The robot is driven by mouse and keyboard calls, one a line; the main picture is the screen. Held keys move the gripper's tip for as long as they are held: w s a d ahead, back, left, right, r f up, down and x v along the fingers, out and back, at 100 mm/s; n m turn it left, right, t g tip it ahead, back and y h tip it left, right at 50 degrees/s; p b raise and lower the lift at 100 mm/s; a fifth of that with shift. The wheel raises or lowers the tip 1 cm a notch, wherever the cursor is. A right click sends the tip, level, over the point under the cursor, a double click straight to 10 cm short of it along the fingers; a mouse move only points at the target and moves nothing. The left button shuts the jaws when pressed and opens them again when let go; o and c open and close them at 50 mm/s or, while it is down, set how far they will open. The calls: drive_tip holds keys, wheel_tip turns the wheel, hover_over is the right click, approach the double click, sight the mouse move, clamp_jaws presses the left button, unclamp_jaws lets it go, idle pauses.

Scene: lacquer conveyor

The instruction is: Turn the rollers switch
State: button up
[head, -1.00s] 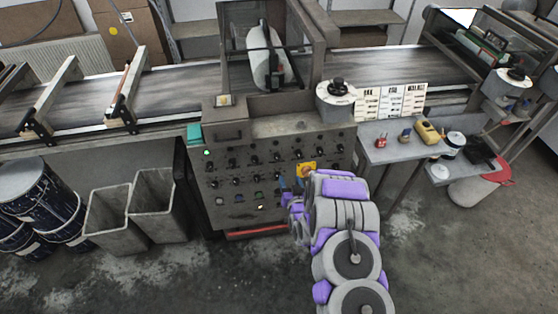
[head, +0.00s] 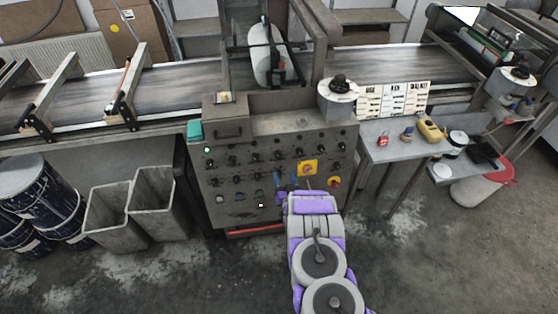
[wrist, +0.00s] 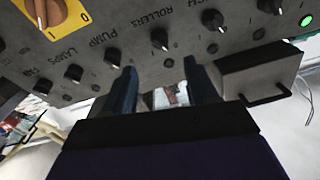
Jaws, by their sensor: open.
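The grey control panel (head: 235,175) carries rows of small black knobs. In the wrist view the rollers switch (wrist: 160,39) is a black knob with a white pointer mark, by the printed word ROLLERS. My gripper (wrist: 158,68) is open and empty; its two dark blue fingers stand apart, and the rollers switch appears just beyond the tips, between them. I cannot tell whether they touch it. In the head view my gripper (head: 283,182) is at the panel's lower middle, and my wrist hides part of the panel there.
Grey bins (head: 158,205) stand left of the panel, a small table (head: 395,145) right.

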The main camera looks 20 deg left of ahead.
sight(279, 158)
drive_tip(key=shift+b+x, duration=1.05)
drive_tip(key=shift+x, duration=4.05)
drive_tip(key=c, duration=1.1)
